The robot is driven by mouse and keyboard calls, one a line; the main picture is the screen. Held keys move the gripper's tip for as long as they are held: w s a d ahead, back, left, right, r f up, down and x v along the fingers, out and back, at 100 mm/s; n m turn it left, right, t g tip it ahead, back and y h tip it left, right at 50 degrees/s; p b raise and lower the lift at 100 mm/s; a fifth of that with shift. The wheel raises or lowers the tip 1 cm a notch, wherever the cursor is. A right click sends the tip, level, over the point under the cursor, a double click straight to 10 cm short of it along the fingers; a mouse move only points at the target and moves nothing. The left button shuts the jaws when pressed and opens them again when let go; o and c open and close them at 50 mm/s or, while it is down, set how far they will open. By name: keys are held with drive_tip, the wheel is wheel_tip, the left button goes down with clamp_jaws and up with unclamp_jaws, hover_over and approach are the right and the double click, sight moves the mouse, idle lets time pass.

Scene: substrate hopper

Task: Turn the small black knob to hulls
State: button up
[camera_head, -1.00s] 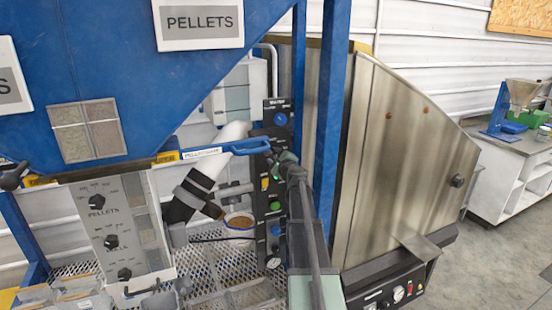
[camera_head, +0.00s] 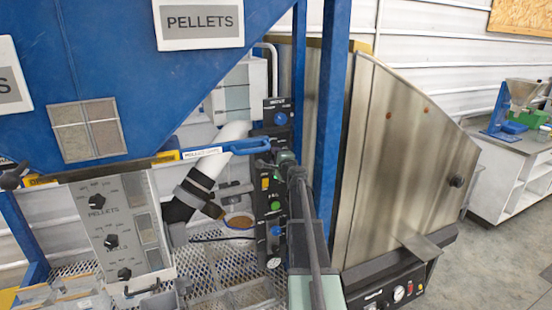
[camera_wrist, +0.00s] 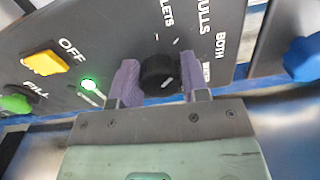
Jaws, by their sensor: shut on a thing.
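The small black knob (camera_wrist: 160,73) is on the dark control panel in the wrist view, with a faint slanted pale pointer mark on its face. HULLS, BOTH and part of a word ending LLETS are printed near it. The mark leans up and to the right; I cannot tell which label it is set to. My gripper (camera_wrist: 159,80) has its purple fingers on both sides of the knob and is shut on it. In the head view my gripper (camera_head: 284,160) is at the panel's right edge and hides the knob.
On the panel are a yellow switch (camera_wrist: 46,63) marked OFF, a lit green lamp (camera_wrist: 89,84) and a green FILL button (camera_wrist: 17,103). A blue lever handle (camera_head: 250,145) lies close left of my gripper. A blue post (camera_head: 329,110) stands close on the right.

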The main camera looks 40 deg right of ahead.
drive_tip(key=o, duration=0.9)
drive_tip(key=v, duration=1.1)
drive_tip(key=shift+w+a, duration=0.1)
